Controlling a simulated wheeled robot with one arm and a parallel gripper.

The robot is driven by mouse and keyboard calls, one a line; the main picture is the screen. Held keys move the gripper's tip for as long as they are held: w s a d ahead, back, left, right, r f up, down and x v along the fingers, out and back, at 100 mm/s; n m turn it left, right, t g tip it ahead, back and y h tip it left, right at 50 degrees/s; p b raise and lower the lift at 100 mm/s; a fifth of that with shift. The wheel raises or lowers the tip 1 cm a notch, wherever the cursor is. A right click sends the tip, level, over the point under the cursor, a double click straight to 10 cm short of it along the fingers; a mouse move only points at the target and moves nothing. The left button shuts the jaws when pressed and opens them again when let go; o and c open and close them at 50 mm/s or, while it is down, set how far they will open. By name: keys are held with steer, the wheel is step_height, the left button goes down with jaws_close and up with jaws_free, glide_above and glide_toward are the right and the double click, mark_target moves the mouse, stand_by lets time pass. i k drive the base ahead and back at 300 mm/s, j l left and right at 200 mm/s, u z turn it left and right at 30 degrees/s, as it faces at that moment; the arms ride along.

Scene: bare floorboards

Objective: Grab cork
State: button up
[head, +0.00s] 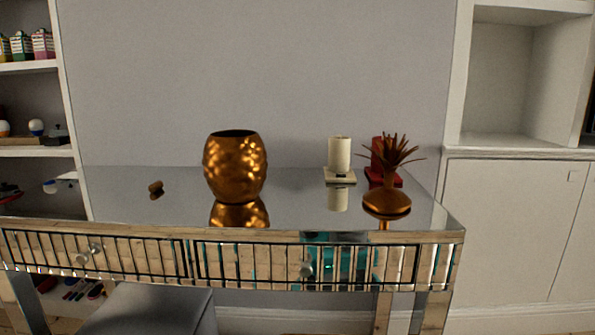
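A small brown cork (155,186) lies on the left part of the mirrored tabletop (295,207), with its reflection just below it. It is apart from the other items on the table. My gripper does not show in the head view.
A copper dimpled vase (235,167) stands right of the cork. Further right are a cream candle (339,154) on a square base, a red object (378,158) and a copper pineapple-top piece (388,199). Shelves (38,148) stand at left, a white cabinet (515,225) at right.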

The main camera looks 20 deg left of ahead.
mark_target(155, 187)
steer(key=u, duration=1.65)
